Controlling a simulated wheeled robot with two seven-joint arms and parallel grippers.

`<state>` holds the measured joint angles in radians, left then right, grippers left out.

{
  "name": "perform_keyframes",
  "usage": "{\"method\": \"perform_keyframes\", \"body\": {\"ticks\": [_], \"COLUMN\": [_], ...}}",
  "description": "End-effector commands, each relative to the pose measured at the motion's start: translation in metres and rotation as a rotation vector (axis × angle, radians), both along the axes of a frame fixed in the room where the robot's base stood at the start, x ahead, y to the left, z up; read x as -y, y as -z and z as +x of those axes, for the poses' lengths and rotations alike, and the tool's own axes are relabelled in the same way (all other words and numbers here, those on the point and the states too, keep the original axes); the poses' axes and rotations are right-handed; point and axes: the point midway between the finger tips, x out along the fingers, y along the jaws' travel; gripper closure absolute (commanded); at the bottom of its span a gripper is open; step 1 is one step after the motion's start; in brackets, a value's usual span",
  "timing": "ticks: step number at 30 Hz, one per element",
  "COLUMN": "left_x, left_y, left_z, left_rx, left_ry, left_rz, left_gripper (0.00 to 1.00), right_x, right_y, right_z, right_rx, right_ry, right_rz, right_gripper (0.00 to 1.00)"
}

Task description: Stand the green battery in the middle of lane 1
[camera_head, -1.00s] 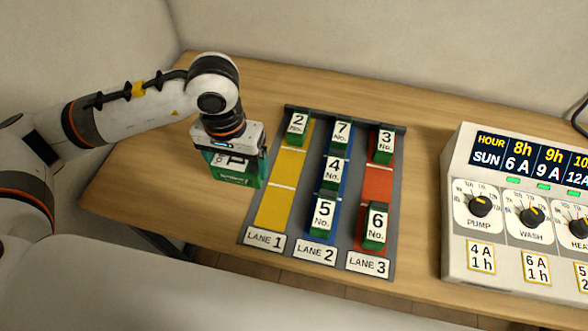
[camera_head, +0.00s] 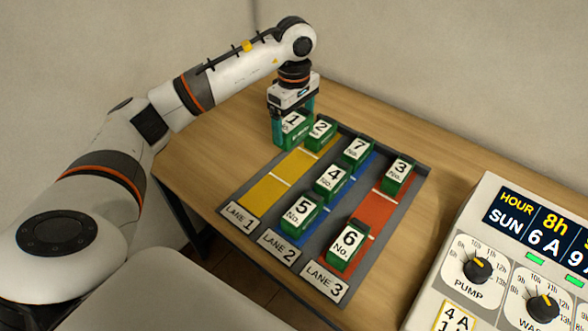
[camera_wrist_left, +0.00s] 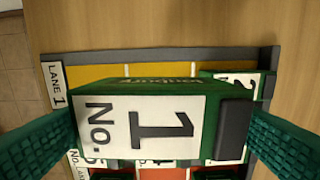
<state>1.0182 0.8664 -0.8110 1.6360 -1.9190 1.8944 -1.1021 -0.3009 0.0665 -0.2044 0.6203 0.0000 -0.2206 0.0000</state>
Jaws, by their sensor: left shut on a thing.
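The green battery labelled No. 1 (camera_head: 290,127) is between the fingers of my left gripper (camera_head: 292,120), which is shut on it. It is upright at the far left edge of the rack, beside battery 2 (camera_head: 320,130); I cannot tell its height above the table. In the left wrist view the battery (camera_wrist_left: 140,125) fills the middle, with a finger of my left gripper (camera_wrist_left: 160,135) on each side. Lane 1 (camera_head: 265,192) is the yellow strip; its middle and near part are bare, with battery 2 at its far end. My right gripper is not in view.
Batteries 7 (camera_head: 357,148), 4 (camera_head: 331,181) and 5 (camera_head: 299,214) stand in blue lane 2. Batteries 3 (camera_head: 398,173) and 6 (camera_head: 347,244) stand in red lane 3. A control panel (camera_head: 480,265) with dials stands at the right. The table left of the rack is clear.

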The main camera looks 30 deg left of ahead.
Motion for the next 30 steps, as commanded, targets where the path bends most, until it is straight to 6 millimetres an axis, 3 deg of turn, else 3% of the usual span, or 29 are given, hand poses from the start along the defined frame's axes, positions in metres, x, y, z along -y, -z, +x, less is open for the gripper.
{"method": "perform_keyframes", "body": {"ticks": [9,17,22,30], "left_x": [-0.003,-0.002,-0.002,-0.002], "left_y": [0.049,0.069,0.092,0.097], "left_z": [0.001,0.001,0.001,0.002], "left_rx": [-0.003,-0.002,-0.002,0.001], "left_ry": [-0.033,-0.031,-0.031,-0.03], "left_rz": [-0.004,-0.004,-0.004,-0.003], "left_gripper": [0.54,0.54,0.54,0.54], "right_x": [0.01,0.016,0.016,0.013], "right_y": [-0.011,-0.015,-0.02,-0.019], "right_z": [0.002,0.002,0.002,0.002], "right_rx": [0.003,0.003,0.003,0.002], "right_ry": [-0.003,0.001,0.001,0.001], "right_rz": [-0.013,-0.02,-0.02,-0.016], "right_gripper": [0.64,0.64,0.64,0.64]}}
